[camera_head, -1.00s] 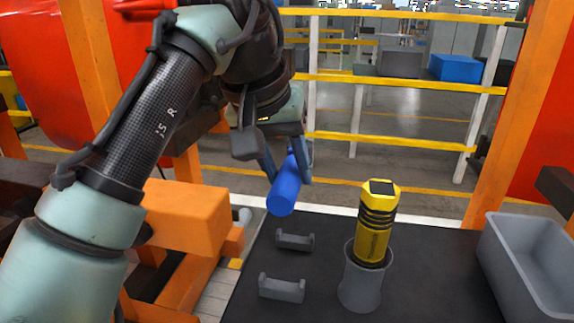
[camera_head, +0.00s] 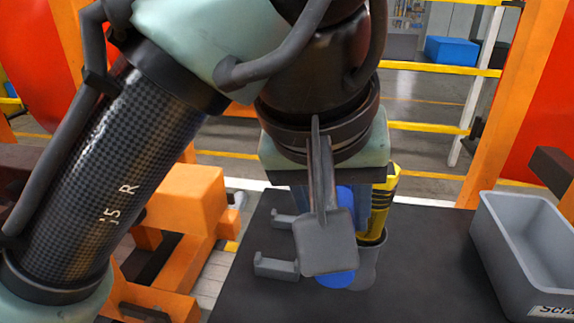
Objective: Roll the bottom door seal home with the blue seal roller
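The blue seal roller (camera_head: 336,278) is in my gripper (camera_head: 338,215). It shows as blue patches above and below a grey block on my wrist, which hides most of the roller and the fingertips. The roller hangs over the dark worktop, in front of the yellow and black tool; I cannot tell whether it touches anything. Two grey cradle brackets (camera_head: 276,266) stand on the worktop just left of the roller, with no tool in them. The bottom door seal is not recognisable in this view.
A yellow and black tool (camera_head: 383,200) stands in a grey cup (camera_head: 366,265), partly hidden behind my gripper. A grey bin (camera_head: 530,250) labelled "Scra..." is at the right. The dark worktop (camera_head: 430,270) between cup and bin is clear. Orange posts and yellow rails stand behind.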

